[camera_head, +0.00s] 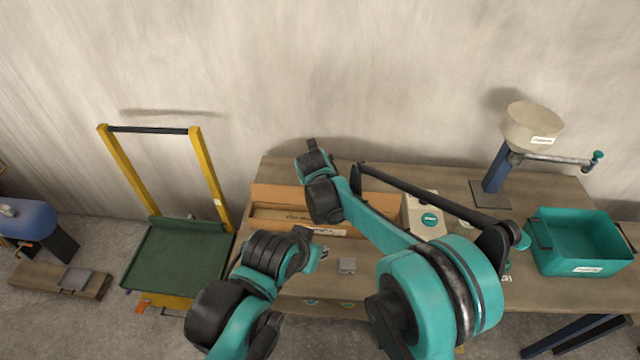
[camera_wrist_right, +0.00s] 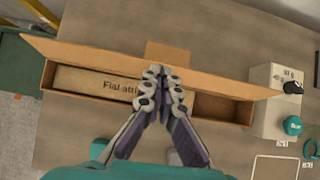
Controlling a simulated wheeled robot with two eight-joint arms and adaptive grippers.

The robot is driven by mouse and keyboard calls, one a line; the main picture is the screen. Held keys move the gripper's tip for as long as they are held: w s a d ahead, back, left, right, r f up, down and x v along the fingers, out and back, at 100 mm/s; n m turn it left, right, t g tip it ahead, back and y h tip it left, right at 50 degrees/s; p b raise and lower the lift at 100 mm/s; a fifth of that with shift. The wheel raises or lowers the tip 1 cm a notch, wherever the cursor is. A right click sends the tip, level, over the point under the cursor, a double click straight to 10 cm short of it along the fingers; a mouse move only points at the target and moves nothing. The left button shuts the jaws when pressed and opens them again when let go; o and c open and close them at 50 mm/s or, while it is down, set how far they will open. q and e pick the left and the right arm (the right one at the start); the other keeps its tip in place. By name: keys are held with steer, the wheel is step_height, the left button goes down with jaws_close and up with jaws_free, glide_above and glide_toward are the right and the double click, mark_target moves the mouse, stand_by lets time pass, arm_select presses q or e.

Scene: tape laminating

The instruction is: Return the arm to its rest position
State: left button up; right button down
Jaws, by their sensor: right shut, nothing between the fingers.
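My right arm (camera_head: 385,225) reaches across the table over an open cardboard carton (camera_head: 274,191). Its gripper (camera_wrist_right: 158,73) is shut and empty in the right wrist view, with its fingertips together over the middle of the carton. From that view I cannot tell how high above the carton they are. In the head view the right fingers are hidden behind the wrist. My left arm (camera_head: 262,275) is folded at the front left of the table. Its far end is near the table's front part, and its finger state is not clear.
A labelled cardboard piece (camera_wrist_right: 95,82) lies in the carton's left part. A white device (camera_wrist_right: 277,98) with a teal knob stands right of it. A small grey block (camera_head: 347,266) lies in front. A teal bin (camera_head: 570,265), a post-mounted machine (camera_head: 497,165) and a green-decked yellow cart (camera_head: 175,262) stand around.

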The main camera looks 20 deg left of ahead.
steer(key=v, duration=0.5)
steer(key=shift+s+r, duration=0.1)
steer(key=s+d+r+m, duration=0.1)
steer(key=d+r+m, duration=0.2)
steer(key=d+m, duration=0.35)
steer(key=s+d+r+m+h, duration=0.15)
steer(key=d+m, duration=0.25)
steer(key=d, duration=0.6)
steer(key=s+d+r+m+y, duration=0.1)
steer(key=s+d+r+m, duration=0.15)
steer(key=d+m, duration=0.45)
steer(key=s+d+f+m+h, duration=0.1)
steer(key=s+d+f+m, duration=0.1)
steer(key=s+d+m, duration=0.6)
steer(key=s+d+f+m, duration=0.1)
steer(key=s+d+m, duration=0.8)
steer(key=d+m, duration=0.3)
steer(key=shift+s+d+f+m+t+h, duration=0.2)
steer(key=shift+d+f+m+t+h, duration=0.15)
steer(key=shift+m, duration=0.7)
steer(key=shift+a, duration=0.1)
